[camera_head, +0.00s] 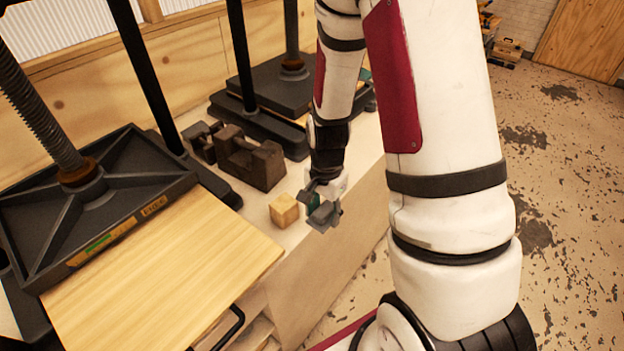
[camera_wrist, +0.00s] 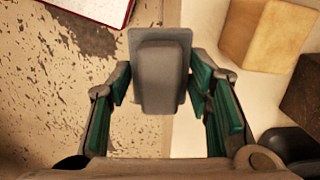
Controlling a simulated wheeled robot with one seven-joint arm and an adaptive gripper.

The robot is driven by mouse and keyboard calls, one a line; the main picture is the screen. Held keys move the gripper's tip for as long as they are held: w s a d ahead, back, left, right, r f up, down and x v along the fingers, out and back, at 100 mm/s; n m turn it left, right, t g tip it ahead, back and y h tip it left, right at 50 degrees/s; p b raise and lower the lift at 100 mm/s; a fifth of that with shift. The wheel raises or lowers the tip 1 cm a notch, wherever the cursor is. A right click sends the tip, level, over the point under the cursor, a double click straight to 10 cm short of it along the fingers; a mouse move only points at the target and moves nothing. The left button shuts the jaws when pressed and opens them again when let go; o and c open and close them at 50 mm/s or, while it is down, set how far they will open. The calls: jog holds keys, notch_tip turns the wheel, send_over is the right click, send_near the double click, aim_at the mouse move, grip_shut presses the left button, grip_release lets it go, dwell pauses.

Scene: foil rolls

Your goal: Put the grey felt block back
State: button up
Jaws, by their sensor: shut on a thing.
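My gripper (camera_wrist: 162,88) is shut on the grey felt block (camera_wrist: 160,75). The block is a flat grey piece with a raised, narrower grey part in its middle, held between the green-padded fingers. In the head view my gripper (camera_head: 318,200) is at the bench's front edge, and the grey block (camera_head: 322,217) shows at its tip. In the wrist view the block appears over the line between the floor and the bench top. Whether it touches the bench cannot be told.
A pale wooden cube (camera_head: 284,210) stands on the bench (camera_head: 255,205), just left of my gripper. Dark brown blocks (camera_head: 250,162) lie behind it. Black presses stand at left (camera_head: 95,200) and back (camera_head: 275,85). A wooden board (camera_head: 165,275) lies at front left. Open floor (camera_head: 560,210) is at right.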

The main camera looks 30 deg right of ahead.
jog(key=w+d, duration=0.1)
jog(key=w, duration=0.3)
jog(key=w+d+f, duration=0.1)
jog(key=w+d, duration=0.1)
jog(key=w, duration=0.2)
jog(key=w+d, duration=0.2)
jog(key=w, duration=0.3)
jog(key=shift+d+f, duration=0.15)
jog(key=shift+d, duration=0.1)
jog(key=shift+w+d+f+p, duration=0.15)
jog(key=shift+f+p, duration=0.25)
jog(key=shift+f, duration=0.5)
jog(key=shift+w+f+p, duration=0.15)
jog(key=shift+f+p, duration=0.2)
jog(key=shift+f, duration=0.55)
jog(key=shift+f, duration=0.1)
jog(key=o, duration=1.2)
